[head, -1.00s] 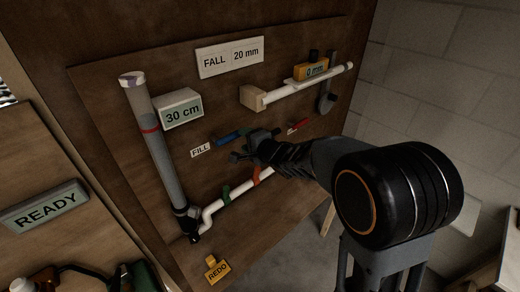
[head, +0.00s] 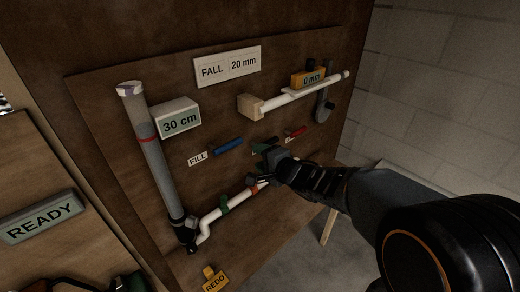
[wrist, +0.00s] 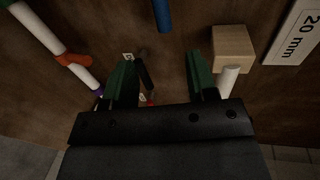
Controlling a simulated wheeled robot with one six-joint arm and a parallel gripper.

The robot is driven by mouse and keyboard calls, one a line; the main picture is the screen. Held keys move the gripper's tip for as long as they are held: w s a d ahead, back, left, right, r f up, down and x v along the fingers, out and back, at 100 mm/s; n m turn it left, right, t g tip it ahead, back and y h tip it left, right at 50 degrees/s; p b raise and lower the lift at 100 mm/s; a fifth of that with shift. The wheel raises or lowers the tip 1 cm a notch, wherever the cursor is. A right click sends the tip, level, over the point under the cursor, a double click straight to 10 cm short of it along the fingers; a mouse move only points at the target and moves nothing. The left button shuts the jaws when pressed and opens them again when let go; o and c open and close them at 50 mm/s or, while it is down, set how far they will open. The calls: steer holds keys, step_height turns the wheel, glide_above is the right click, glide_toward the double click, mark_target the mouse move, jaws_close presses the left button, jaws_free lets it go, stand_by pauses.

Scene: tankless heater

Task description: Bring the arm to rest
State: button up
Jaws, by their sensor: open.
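My gripper (head: 261,166) is open and empty in front of the wooden panel (head: 110,110), right of the blue lever (head: 229,147). In the wrist view its two green fingers (wrist: 162,78) stand apart with nothing between them, and the blue lever (wrist: 162,14) lies beyond their tips. The gripper covers part of the panel between the blue lever and the red lever (head: 296,131).
A clear tube (head: 160,150) stands at left by the 30 cm display (head: 180,119). A white pipe (head: 306,95) carries the yellow 0 mm level (head: 308,79). The lower pipe (head: 240,200) runs close below my gripper.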

steer(key=s+d+f+n+g+h, duration=0.3)
steer(key=d+f+n+h, duration=0.4)
steer(key=d+h, duration=0.3)
steer(key=s+d+r+n+g+b, duration=0.2)
steer(key=s+d+n+g+b, duration=0.1)
steer(key=s, duration=1.3)
steer(key=shift+s+d+n+g, duration=0.15)
steer(key=shift+s+n+g, duration=0.2)
steer(key=shift+g, duration=0.55)
